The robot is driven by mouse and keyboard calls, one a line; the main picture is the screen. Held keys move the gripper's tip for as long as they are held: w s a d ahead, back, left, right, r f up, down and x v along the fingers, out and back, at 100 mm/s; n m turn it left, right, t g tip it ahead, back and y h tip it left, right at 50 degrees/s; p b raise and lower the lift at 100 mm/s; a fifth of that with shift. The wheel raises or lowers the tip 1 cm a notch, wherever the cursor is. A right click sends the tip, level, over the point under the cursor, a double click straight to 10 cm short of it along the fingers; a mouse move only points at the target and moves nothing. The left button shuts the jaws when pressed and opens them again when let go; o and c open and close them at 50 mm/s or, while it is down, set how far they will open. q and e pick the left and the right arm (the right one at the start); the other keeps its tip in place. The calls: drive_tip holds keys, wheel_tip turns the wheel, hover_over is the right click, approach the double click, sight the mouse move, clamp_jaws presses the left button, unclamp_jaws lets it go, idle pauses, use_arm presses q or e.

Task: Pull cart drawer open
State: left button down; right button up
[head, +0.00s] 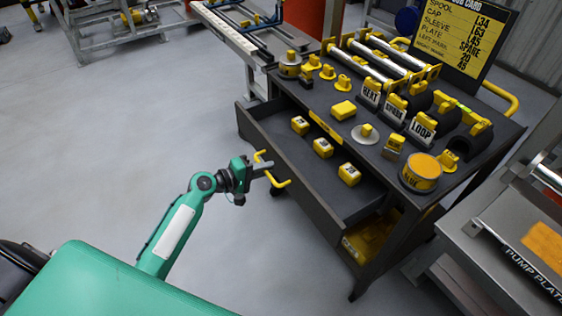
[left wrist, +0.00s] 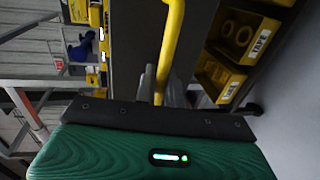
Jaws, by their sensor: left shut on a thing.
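The dark grey cart (head: 440,200) stands right of centre in the head view. Its drawer (head: 290,165) is pulled out toward me, with three yellow blocks (head: 323,148) inside. A yellow bar handle (head: 272,170) is on the drawer front. My left gripper (head: 264,168) is at this handle and shut on it. In the left wrist view the handle (left wrist: 171,45) runs down between the fingers (left wrist: 163,90), whose tips are partly hidden behind the gripper body. My right gripper is not in view.
The cart top holds yellow parts, rollers and a black sign (head: 462,38). Yellow bins (head: 365,240) sit on the cart's lower shelf. A metal bench (head: 520,240) stands close at the right. Grey floor (head: 100,150) is clear left of the cart.

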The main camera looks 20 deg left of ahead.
use_arm(q)
drive_tip(key=f+b+v, duration=0.1)
drive_tip(key=v, duration=0.7)
drive_tip(key=shift+s+a+f, duration=0.2)
drive_tip(key=shift+s+f, duration=0.1)
drive_tip(key=shift+f, duration=0.1)
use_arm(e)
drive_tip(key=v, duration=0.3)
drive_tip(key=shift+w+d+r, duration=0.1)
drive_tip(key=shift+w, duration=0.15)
use_arm(q)
drive_tip(key=c, duration=1.6)
unclamp_jaws()
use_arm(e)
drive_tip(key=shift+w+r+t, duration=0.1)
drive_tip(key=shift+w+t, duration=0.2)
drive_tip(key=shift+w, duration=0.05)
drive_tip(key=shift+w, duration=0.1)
